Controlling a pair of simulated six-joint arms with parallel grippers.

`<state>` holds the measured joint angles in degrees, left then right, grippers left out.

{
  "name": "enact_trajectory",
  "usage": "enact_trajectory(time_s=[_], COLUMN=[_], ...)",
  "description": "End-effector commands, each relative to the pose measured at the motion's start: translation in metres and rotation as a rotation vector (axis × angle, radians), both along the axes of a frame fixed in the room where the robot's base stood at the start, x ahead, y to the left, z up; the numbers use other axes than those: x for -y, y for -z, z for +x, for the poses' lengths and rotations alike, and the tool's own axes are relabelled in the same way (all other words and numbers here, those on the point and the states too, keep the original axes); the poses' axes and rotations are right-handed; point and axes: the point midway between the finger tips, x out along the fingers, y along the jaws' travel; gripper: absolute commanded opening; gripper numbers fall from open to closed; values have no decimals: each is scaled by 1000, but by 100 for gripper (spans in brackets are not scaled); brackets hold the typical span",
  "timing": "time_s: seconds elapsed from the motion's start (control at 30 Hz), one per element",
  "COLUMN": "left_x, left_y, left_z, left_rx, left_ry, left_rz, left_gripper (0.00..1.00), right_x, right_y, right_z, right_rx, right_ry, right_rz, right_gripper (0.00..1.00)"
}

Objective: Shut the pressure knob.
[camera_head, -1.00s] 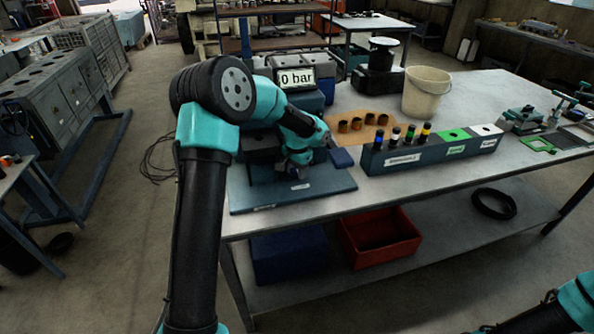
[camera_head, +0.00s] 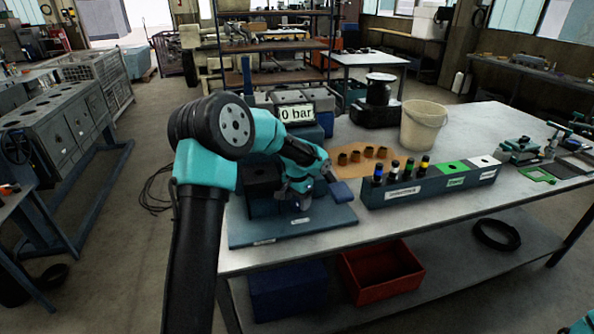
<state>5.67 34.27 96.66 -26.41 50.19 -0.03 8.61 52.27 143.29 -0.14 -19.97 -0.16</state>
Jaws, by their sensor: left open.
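The test device stands on a blue base plate (camera_head: 290,226) at the left end of the workbench. Its display (camera_head: 297,113) reads "0 bar". My left arm reaches over it from the left. My left gripper (camera_head: 299,200) is low at the front of the device, open, and small in the view. I cannot make out the pressure knob; the gripper and forearm cover much of the device. Of my right arm only a teal piece (camera_head: 582,322) shows at the lower right corner; its gripper is out of view.
A blue rack (camera_head: 428,187) with several injectors and coloured sections stands right of the plate. Behind it are a tan mat (camera_head: 345,168) with several small parts and a beige bucket (camera_head: 423,125).

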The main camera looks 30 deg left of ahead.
Motion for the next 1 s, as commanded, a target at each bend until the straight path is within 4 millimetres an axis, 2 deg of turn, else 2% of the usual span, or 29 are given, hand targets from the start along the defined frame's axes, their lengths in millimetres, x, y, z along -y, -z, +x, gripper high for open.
enact_trajectory(time_s=[0.7, 0.83, 1.0], left_x=[1, 0, 0], left_y=[-134, -148, -154], left_z=[1, 0, 0], left_rx=[4, 2, 1], left_ry=[0, 0, 0], left_rz=[-1, 0, 0], left_gripper=[69, 69, 69], right_x=[0, 0, 0], right_y=[0, 0, 0], right_z=[0, 0, 0], right_rx=[0, 0, 0], right_ry=[0, 0, 0], right_rz=[0, 0, 0], right_gripper=[0, 0, 0])
